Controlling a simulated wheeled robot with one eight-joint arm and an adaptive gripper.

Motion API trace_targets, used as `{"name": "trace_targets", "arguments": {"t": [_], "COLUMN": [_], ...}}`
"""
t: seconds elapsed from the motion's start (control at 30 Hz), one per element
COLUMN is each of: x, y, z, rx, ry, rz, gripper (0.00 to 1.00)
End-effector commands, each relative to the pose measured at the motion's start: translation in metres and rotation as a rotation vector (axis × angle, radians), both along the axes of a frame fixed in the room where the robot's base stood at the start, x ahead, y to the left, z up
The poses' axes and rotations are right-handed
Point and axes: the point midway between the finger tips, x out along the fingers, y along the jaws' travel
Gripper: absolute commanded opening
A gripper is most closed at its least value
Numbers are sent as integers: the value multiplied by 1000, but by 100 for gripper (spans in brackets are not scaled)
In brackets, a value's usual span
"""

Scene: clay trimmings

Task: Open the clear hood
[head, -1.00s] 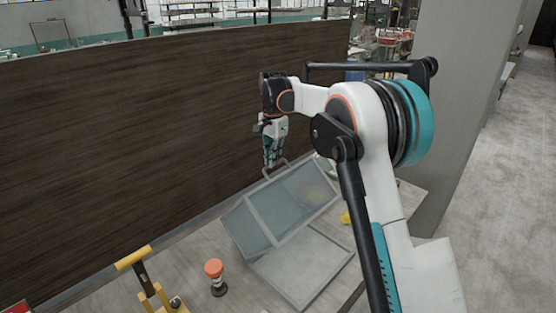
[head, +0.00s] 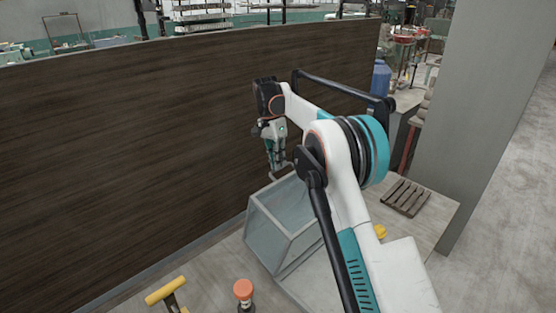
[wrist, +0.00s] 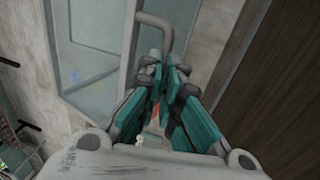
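The clear hood (head: 282,207), a grey-framed box with see-through panels, stands tilted up from its base (head: 302,284) on the table in the head view. My arm covers its right part. In the wrist view its pane and frame (wrist: 92,50) fill the upper left, and its bent grey handle (wrist: 164,22) runs down to my fingers. My gripper (head: 277,172) is at the hood's upper edge. In the wrist view my gripper (wrist: 168,72) has its teal fingers close together on the handle. The exact contact is partly hidden by the fingers.
A dark wood partition (head: 150,140) stands close behind the hood. An orange-topped tool (head: 243,289) and a yellow-handled tool (head: 166,291) are at the front left. A yellow item (head: 380,231) and a dark slatted rack (head: 405,197) lie to the right.

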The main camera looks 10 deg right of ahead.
Motion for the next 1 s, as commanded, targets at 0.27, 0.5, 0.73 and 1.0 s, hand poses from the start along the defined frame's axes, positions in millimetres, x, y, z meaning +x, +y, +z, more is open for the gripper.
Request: {"name": "trace_targets", "arguments": {"t": [0.27, 0.5, 0.73, 1.0], "x": [-3, -3, -2, 4], "y": [1, 0, 0, 5], "z": [-15, -11, -5, 31], "rx": [3, 1, 0, 0], "ry": [14, 12, 10, 10], "rz": [2, 0, 0, 1], "gripper": [14, 30, 30, 30]}}
